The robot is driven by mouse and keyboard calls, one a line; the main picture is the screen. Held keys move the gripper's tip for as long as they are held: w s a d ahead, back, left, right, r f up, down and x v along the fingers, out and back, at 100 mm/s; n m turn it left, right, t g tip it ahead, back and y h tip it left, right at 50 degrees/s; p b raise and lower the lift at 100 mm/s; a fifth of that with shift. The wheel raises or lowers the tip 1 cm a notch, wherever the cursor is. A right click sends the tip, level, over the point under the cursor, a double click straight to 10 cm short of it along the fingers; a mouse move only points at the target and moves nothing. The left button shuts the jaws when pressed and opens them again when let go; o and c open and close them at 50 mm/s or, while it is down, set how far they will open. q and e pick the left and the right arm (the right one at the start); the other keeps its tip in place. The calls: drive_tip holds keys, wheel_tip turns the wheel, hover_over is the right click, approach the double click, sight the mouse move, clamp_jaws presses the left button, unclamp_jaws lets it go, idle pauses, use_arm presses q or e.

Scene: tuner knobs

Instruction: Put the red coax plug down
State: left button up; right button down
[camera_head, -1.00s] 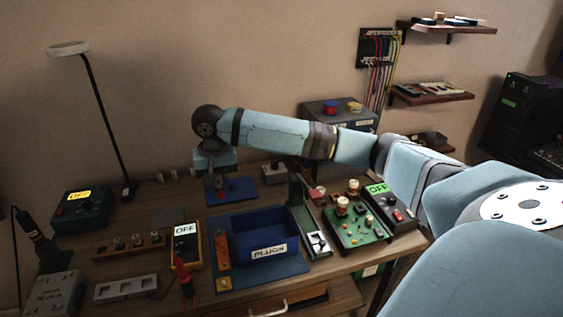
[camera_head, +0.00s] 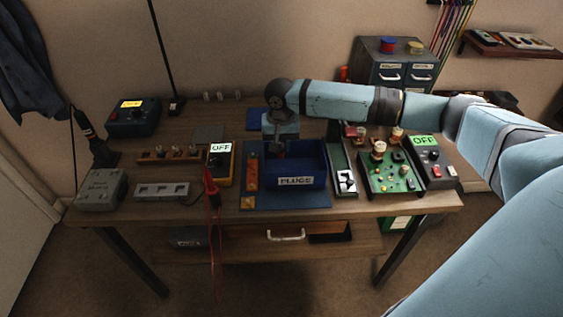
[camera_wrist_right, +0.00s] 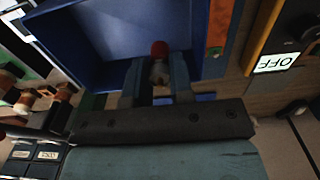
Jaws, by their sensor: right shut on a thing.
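The red coax plug (camera_wrist_right: 160,49) shows its red end between the fingers of my right gripper (camera_wrist_right: 160,72) in the wrist view. The gripper is shut on it. In the head view my right gripper (camera_head: 278,150) points down at the back left of the blue bin labelled PLUGS (camera_head: 296,181). The wrist view shows the plug against the open inside of the bin (camera_wrist_right: 110,25). I cannot tell how far the plug is above the bin floor. The plug is hard to make out in the head view. My left gripper is not in view.
Left of the bin are an orange strip (camera_head: 252,172) and a yellow meter reading OFF (camera_head: 220,165) with a red lead. To the right are a green circuit board with knobs (camera_head: 390,174) and a black box reading OFF (camera_head: 430,160). A blue pad (camera_head: 255,118) lies behind.

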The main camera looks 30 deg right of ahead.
sight(281, 157)
wheel_tip(281, 157, down, 7)
drive_tip(key=shift+f, duration=0.1)
idle(0.3)
drive_tip(key=c, duration=1)
unclamp_jaws()
drive_tip(key=shift+b, duration=0.3)
wheel_tip(281, 157, up, 11)
drive_tip(key=shift+p, duration=0.45)
drive_tip(key=shift+r, duration=0.65)
